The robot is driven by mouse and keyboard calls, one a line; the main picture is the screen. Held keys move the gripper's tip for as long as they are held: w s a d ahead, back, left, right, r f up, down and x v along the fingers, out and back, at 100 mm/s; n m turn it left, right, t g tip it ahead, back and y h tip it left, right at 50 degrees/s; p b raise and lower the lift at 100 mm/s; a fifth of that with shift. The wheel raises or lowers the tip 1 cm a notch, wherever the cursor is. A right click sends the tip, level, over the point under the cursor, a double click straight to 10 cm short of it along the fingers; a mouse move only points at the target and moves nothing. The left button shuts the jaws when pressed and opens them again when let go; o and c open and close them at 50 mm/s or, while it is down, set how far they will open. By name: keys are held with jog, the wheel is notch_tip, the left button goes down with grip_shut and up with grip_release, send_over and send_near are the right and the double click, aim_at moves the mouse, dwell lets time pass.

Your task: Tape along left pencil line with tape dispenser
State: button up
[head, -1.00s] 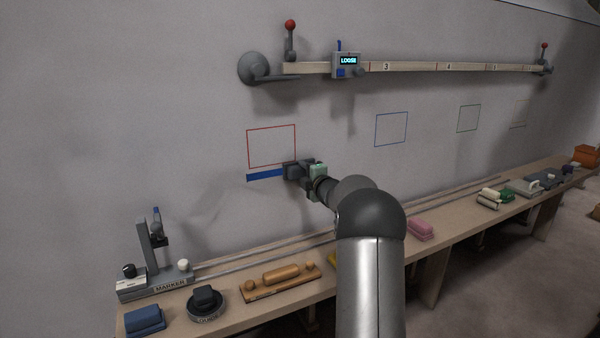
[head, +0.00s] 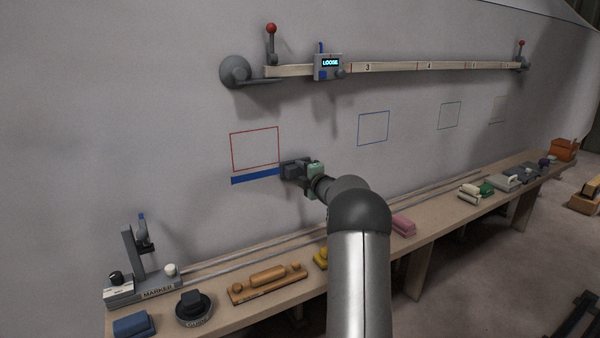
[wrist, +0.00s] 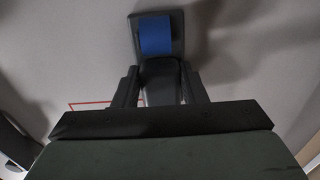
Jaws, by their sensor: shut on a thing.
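My gripper (head: 292,170) is at the wall, shut on the dark tape dispenser (head: 287,169). In the wrist view the tape dispenser (wrist: 160,75) sits between my two fingers, with a blue tape roll (wrist: 155,36) at its far end. A strip of blue tape (head: 255,175) runs along the wall just below the red outlined square (head: 254,149), from about its left edge to the dispenser. The pencil line cannot be made out in these frames.
A long rule (head: 420,67) with a display box reading LOOSE (head: 329,66) is on the wall above. The bench (head: 408,245) below carries a marker stand (head: 140,285), a round dark tool (head: 194,306), a wooden-handled tool (head: 268,281) and several blocks. The wall left of the tape is clear.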

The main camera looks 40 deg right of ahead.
jog(key=shift+s, duration=0.15)
jog(key=shift+s+b, duration=0.45)
dwell(0.3)
jog(key=s+b, duration=0.2)
jog(key=s, duration=0.1)
jog(key=shift+s+a, duration=0.2)
jog(key=shift+s, duration=0.1)
jog(key=shift+s+a+r, duration=0.1)
jog(key=shift+s, duration=0.6)
jog(key=shift+b, duration=0.3)
jog(key=shift+s+a+r+b, duration=0.15)
jog(key=shift+s+b, duration=0.3)
jog(key=shift+s, duration=0.8)
jog(key=shift+s+a+f+b, duration=0.1)
jog(key=shift+s+b, duration=0.35)
jog(key=shift+s, duration=0.8)
jog(key=shift+s, duration=0.1)
jog(key=shift+s+a+r+b, duration=0.15)
jog(key=shift+s+b, duration=0.5)
jog(key=shift+s, duration=1.2)
